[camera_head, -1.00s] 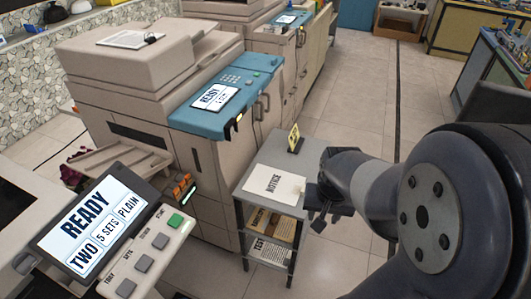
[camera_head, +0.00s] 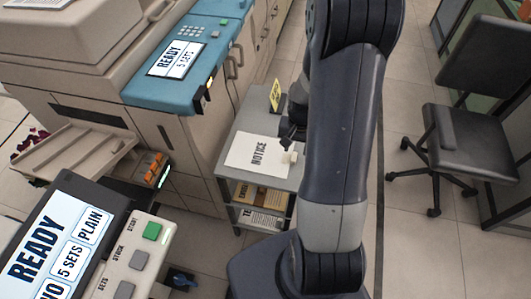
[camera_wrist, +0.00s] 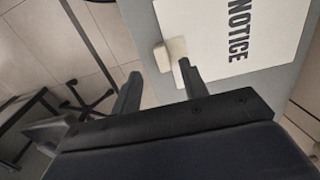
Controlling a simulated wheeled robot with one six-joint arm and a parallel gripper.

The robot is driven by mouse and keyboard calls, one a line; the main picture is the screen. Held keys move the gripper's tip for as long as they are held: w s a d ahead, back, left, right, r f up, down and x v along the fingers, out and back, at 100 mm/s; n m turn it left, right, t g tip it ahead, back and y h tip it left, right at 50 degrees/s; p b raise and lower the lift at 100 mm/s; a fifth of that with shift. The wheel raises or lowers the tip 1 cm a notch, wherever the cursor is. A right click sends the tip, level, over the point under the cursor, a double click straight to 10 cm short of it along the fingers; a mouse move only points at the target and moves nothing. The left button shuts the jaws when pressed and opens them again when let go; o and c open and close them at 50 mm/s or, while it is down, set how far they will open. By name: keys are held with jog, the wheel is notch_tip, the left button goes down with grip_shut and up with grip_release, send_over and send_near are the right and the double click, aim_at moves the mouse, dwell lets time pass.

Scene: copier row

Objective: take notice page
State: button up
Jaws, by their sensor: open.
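The notice page (camera_head: 248,150) lies flat on the top of a grey shelf stand (camera_head: 245,115), with "NOTICE" printed on it. A small cream tab (camera_head: 291,158) sits at its right edge. In the wrist view the page (camera_wrist: 205,30) fills the upper right, and the tab (camera_wrist: 163,58) shows just beyond the fingertips. My gripper (camera_wrist: 159,70) is open and empty, its fingers spread to either side of the tab's near end. In the head view my gripper (camera_head: 292,137) is over the page's right edge, partly hidden by my arm. Contact cannot be told.
A yellow sign (camera_head: 275,96) stands at the back of the stand. Lower shelves hold other papers (camera_head: 262,193). Copiers (camera_head: 170,125) line the left; a control panel (camera_head: 70,245) is front left. A black chair (camera_head: 470,150) stands right, with open floor between.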

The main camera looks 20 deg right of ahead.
aim_at(293, 159)
jog(key=shift+s+a+f, duration=0.1)
jog(key=shift+a+f, duration=0.05)
jog(key=shift+f, duration=1.25)
jog(key=shift+s+a+f, duration=0.1)
jog(key=shift+a+f, duration=0.05)
jog(key=shift+f, duration=1.2)
grip_shut()
